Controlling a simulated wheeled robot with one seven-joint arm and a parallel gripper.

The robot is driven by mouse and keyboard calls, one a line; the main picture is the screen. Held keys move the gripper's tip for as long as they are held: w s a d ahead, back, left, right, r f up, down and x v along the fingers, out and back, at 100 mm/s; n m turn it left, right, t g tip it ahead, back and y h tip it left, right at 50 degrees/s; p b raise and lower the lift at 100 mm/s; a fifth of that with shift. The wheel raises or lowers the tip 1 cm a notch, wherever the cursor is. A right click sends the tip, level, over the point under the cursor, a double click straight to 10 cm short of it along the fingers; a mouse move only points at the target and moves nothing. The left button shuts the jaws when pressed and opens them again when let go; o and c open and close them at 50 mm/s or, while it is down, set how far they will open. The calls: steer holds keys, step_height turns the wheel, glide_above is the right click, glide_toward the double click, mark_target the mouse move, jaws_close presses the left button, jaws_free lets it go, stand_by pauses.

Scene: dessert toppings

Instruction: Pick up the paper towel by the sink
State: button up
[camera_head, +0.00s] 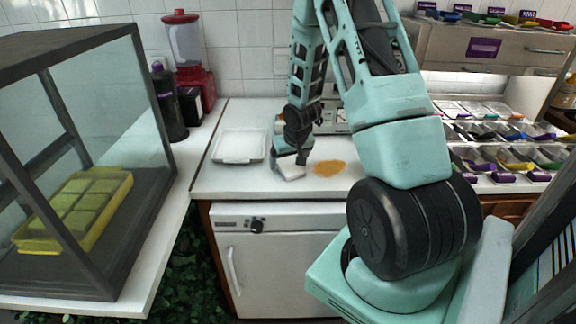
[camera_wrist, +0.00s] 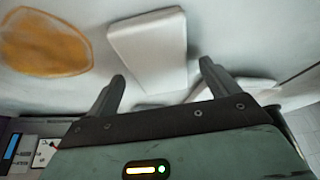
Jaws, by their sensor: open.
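A white folded paper towel (camera_head: 291,173) lies on the white counter, just left of an orange-brown spill (camera_head: 329,168). In the wrist view the towel (camera_wrist: 148,52) is a pale block just beyond my fingertips. My gripper (camera_head: 289,159) is low over the counter at the towel, pointing down. In the wrist view my gripper (camera_wrist: 162,72) is open, with one finger on each side of the towel's near end and nothing clamped. The gripper hides part of the towel in the head view. I cannot tell any contact. No sink is clearly visible.
A white tray (camera_head: 227,160) lies on the counter to the left. A red blender (camera_head: 187,60) and a dark bottle (camera_head: 168,105) stand at the back left. A glass case (camera_head: 150,120) stands at the far left. Topping bins (camera_head: 500,160) are at the right.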

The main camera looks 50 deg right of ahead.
mark_target(289, 163)
steer(key=shift+w+d+f, duration=0.1)
steer(key=shift+w+f, duration=0.05)
steer(key=shift+f, duration=0.15)
steer(key=c, duration=1.1)
step_height(289, 163, up, 10)
steer(key=shift+p, duration=0.5)
steer(key=shift+o, duration=0.5)
